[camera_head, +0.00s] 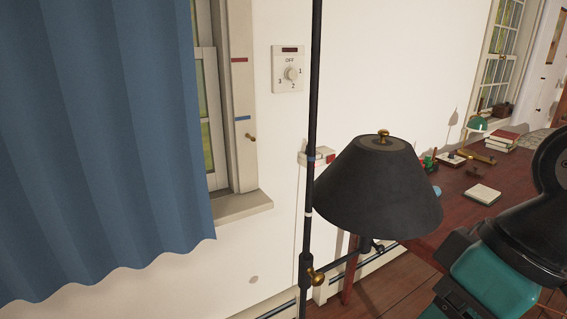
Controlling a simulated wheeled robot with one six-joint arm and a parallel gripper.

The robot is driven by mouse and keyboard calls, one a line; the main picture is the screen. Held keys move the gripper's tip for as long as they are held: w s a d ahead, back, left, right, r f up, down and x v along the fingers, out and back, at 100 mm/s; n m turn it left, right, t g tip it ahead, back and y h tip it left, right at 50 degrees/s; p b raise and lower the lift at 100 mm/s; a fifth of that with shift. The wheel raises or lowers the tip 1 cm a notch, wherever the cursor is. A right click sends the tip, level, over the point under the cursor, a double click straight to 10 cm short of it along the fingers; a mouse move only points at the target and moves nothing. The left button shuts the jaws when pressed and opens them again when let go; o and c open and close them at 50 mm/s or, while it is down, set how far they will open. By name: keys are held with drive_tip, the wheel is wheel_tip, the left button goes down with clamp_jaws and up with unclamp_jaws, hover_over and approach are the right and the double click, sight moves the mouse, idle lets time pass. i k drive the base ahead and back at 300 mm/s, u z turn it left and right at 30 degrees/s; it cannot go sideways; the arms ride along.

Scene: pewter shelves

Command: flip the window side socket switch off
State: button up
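A small white socket box (316,162) is on the wall right of the window, low behind the lamp pole. A red part, perhaps its switch (332,157), shows at its right end. The pole crosses the box and hides some of it, so the switch position cannot be read. Higher on the same wall is a white plate with a round dial (291,73), marked OFF, 1, 2 and 3, with a dark red strip at the top. Part of my black and teal arm shows at the lower right, away from the socket. My gripper's fingertips are not in view.
A floor lamp with a dark shade (380,190) and a thin black pole (312,110) stands in front of the wall. A blue curtain (95,140) covers the left. A wooden desk (455,205) with books and small items stands behind the lamp at right.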

sight(330, 158)
drive_tip(key=u, duration=0.05)
drive_tip(key=k, duration=0.65)
drive_tip(key=u, duration=0.5)
drive_tip(key=i, duration=1.1)
drive_tip(key=z, duration=0.6)
